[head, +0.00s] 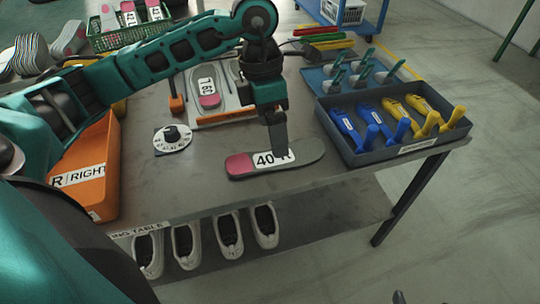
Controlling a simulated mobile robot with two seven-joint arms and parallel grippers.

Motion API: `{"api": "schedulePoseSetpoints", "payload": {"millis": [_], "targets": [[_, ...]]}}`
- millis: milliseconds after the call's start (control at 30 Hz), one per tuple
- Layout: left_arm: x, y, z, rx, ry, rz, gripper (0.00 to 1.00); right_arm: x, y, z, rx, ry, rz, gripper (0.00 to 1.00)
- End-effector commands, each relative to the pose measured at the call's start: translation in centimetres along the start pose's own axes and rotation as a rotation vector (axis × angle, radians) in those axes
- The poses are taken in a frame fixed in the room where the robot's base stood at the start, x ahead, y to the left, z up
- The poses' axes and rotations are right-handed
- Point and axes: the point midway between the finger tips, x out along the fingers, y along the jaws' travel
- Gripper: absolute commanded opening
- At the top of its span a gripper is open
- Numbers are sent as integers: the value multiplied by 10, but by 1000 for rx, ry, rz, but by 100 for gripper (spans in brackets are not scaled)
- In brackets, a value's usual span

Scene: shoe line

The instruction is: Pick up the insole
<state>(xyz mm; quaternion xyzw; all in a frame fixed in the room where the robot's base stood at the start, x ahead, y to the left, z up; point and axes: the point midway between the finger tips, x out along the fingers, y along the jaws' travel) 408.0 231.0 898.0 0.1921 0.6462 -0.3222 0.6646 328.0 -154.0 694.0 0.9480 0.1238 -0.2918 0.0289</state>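A grey insole (303,151) with a pink heel lies flat on the grey table. Its white label reads "40" and a letter that my gripper partly covers. My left gripper (281,157) points straight down over the middle of the insole, its tip at the label. I see the fingers edge-on as one grey shape, so their opening is hidden. I cannot tell whether they touch the insole. Small dark tips at the bottom edge may be my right gripper (411,298); its state is unclear.
A grey tray (363,158) of blue and yellow tools stands right of the insole. An orange bin (98,190) marked "RIGHT" is at the left. A dial (173,140) and a board holding another insole (207,90) lie behind. White shoes (229,236) stand on the lower shelf.

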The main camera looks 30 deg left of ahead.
Motion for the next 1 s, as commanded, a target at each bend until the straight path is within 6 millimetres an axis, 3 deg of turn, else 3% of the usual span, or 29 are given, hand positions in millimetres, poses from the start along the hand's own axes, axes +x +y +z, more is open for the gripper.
{"api": "schedulePoseSetpoints", "payload": {"millis": [33,167,500,833,1000], "targets": [[-8,14,-8,-14,32,66,97,1,-2,2,1,0,-4,88],[-15,32,-20,-39,85,154,97,2,-3,3,2,0,-6,88],[40,44,-26,-43,93,163,97,5,-4,4,8,2,-9,88],[64,47,-26,-41,91,162,97,8,-5,3,12,7,-10,88],[90,50,-24,-41,91,160,97,10,-4,6,12,9,-11,88]]}}
